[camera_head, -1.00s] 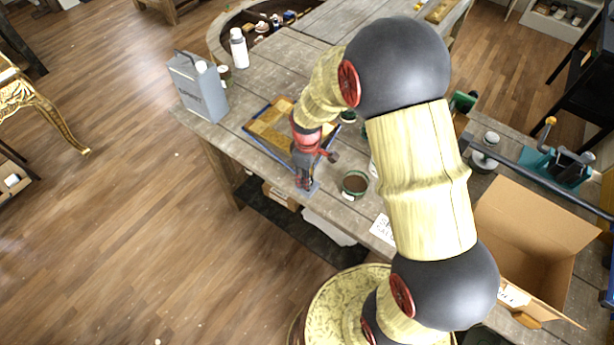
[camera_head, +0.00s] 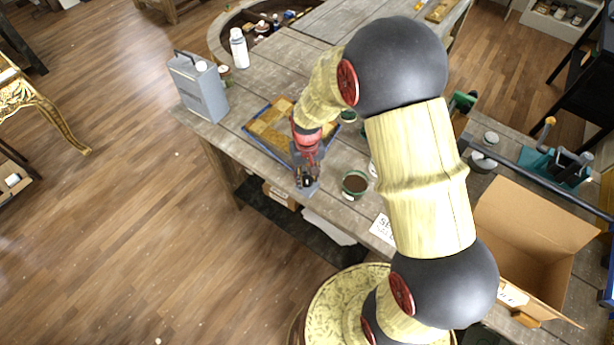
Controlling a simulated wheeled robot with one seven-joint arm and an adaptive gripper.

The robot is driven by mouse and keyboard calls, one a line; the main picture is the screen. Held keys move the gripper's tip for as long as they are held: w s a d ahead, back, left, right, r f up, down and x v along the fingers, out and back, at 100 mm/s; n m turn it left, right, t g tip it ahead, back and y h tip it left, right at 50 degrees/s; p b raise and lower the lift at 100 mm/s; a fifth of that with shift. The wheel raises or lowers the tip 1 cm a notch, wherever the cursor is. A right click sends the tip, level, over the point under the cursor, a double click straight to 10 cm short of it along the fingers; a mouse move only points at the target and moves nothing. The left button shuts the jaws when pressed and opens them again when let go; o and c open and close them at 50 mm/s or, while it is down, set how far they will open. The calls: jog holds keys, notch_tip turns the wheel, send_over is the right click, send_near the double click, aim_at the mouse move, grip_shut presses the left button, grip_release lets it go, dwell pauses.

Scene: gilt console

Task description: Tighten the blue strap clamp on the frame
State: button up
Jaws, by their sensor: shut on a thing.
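The frame (camera_head: 262,126) is a gold panel that lies flat on the workbench near its front edge. The blue strap (camera_head: 262,149) runs around its outer edge. My gripper (camera_head: 306,182) points down at the frame's near right corner, at the bench edge. It is shut on part of the strap clamp, whose grey-blue body (camera_head: 308,190) shows just below the fingers. The fingers hide most of the clamp, and I cannot make out how tight the strap is. My wrist covers part of the frame's right side.
A green pot of dark stuff (camera_head: 355,184) stands close to the right of my gripper. A grey metal can (camera_head: 199,88) and a white bottle (camera_head: 239,48) stand at the left. An open cardboard box (camera_head: 530,235) is at the right. The workbench (camera_head: 285,60) is clear behind the frame.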

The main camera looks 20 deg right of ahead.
aim_at(307, 179)
jog(key=shift+m, duration=0.6)
jog(key=o, duration=1.2)
jog(key=shift+c, duration=0.2)
notch_tip(307, 179, up, 12)
